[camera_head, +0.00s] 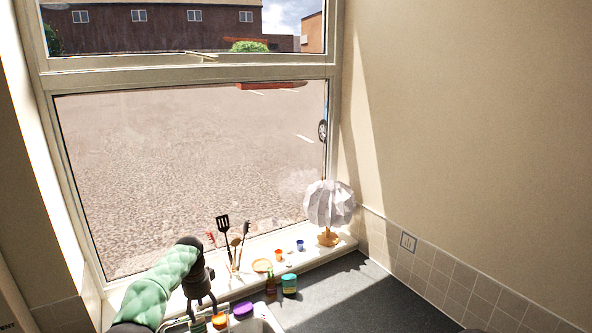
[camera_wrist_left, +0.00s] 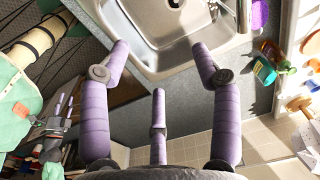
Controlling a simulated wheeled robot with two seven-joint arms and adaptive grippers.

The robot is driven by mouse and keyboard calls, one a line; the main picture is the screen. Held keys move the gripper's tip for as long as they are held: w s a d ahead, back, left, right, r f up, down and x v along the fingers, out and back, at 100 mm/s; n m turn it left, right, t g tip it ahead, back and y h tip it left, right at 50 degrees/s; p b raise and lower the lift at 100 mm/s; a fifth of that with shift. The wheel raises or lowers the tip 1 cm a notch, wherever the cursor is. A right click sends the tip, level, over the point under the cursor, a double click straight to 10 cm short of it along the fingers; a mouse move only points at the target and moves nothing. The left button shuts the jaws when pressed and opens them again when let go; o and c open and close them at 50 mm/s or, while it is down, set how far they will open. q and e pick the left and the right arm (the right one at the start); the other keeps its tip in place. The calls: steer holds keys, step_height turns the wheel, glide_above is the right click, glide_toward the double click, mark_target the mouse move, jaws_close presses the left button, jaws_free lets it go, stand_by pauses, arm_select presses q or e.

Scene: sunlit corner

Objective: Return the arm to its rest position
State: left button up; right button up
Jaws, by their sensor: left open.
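My left arm comes in from the lower left in the head view with a green sleeve. Its gripper (camera_head: 203,311) points down over the sink area by the window, and the fingers are spread. In the left wrist view my left gripper (camera_wrist_left: 160,48) has its three purple fingers apart with nothing between them. The sink basin (camera_wrist_left: 165,50) lies beyond the fingertips. Another gripper with purple fingers, which looks like my right one (camera_wrist_left: 68,106), is small at the left of the left wrist view; its opening is unclear.
Bottles (camera_head: 289,284) and a purple-topped item (camera_head: 243,310) stand by the sink (camera_head: 268,322), close to the left gripper. Utensils (camera_head: 223,232), small cups (camera_head: 300,244) and a white lamp (camera_head: 329,204) line the window sill. The dark counter (camera_head: 352,305) to the right is clear.

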arm_select(q)
steer(key=s+d+f+n+h, duration=0.1)
steer(key=s+d+f+n, duration=0.1)
steer(key=s+d+f, duration=0.45)
steer(key=s+d+f+n+h, duration=0.15)
steer(key=s+f, duration=0.25)
steer(key=f, duration=0.6)
steer(key=s+d+f+n, duration=0.3)
steer(key=s+f, duration=0.2)
steer(key=f, duration=0.3)
steer(key=s+d+f+n, duration=0.2)
steer(key=s+n, duration=0.1)
steer(key=s, duration=0.7)
steer(key=s+d+f+n+h, duration=0.1)
steer(key=s+d+f+n, duration=0.15)
steer(key=s, duration=0.65)
steer(key=s+d+f+n, duration=0.15)
steer(key=s+n, duration=0.25)
steer(key=s, duration=0.6)
step_height(320, 180, down, 26)
steer(key=w+d+m+b, duration=0.1)
steer(key=w+d+b, duration=0.1)
steer(key=b, duration=2.6)
steer(key=shift+w+d+b, duration=0.2)
steer(key=shift+b, duration=0.1)
arm_select(e)
step_height(320, 180, down, 28)
steer(key=shift+s+f, duration=0.2)
steer(key=shift+s, duration=0.1)
